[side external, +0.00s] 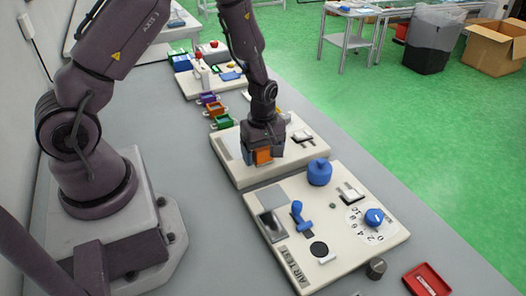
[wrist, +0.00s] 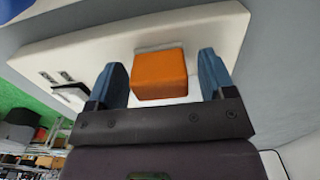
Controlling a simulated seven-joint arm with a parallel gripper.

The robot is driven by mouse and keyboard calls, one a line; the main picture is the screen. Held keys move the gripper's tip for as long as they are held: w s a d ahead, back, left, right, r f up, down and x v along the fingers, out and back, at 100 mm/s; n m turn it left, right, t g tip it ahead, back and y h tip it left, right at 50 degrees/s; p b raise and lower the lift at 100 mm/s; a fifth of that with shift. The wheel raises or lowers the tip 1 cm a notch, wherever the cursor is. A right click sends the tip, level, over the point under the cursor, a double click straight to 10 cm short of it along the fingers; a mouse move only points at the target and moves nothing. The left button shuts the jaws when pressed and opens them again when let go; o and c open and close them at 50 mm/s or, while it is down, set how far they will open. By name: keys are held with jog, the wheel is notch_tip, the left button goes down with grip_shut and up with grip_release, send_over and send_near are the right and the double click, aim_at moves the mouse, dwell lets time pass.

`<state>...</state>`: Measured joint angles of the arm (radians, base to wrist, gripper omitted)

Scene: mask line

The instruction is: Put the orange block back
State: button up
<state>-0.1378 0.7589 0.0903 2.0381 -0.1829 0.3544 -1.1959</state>
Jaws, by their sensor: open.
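The orange block (wrist: 160,75) sits between the two blue fingers of my gripper (wrist: 165,80) in the wrist view, with a gap on each side. In the side view my gripper (side external: 264,150) is low over the middle white board (side external: 225,158), and the orange block (side external: 263,156) shows between its fingers. The gripper is open. In the wrist view a pale grey strip shows at the block's far edge on the white board (wrist: 80,45). Whether the block touches the board is hard to tell.
A nearer white board (side external: 385,255) carries a blue knob (side external: 319,172), a blue lever (side external: 299,216) and a blue dial (side external: 373,217). A small switch (side external: 303,136) stands right of my gripper. Small coloured bins (side external: 214,109) lie beyond. A red tray (side external: 428,280) is at the front right.

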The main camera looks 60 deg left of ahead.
jog(key=s+d+r+m+t, duration=0.1)
jog(key=s+d+r+m, duration=0.15)
jog(key=r, duration=0.55)
jog(key=s+d+r+m+t, duration=0.1)
jog(key=r+m, duration=0.2)
jog(key=r, duration=0.5)
jog(key=s+d+r+m+t, duration=0.1)
jog(key=s+r+m, duration=0.15)
jog(key=r, duration=0.65)
jog(key=s+d+r+m+t, duration=0.2)
jog(key=s+r+m, duration=0.3)
jog(key=s+m, duration=0.4)
jog(key=shift+d+r+m+t, duration=0.2)
jog(key=shift+d+m+t, duration=0.1)
jog(key=shift+d+m, duration=0.25)
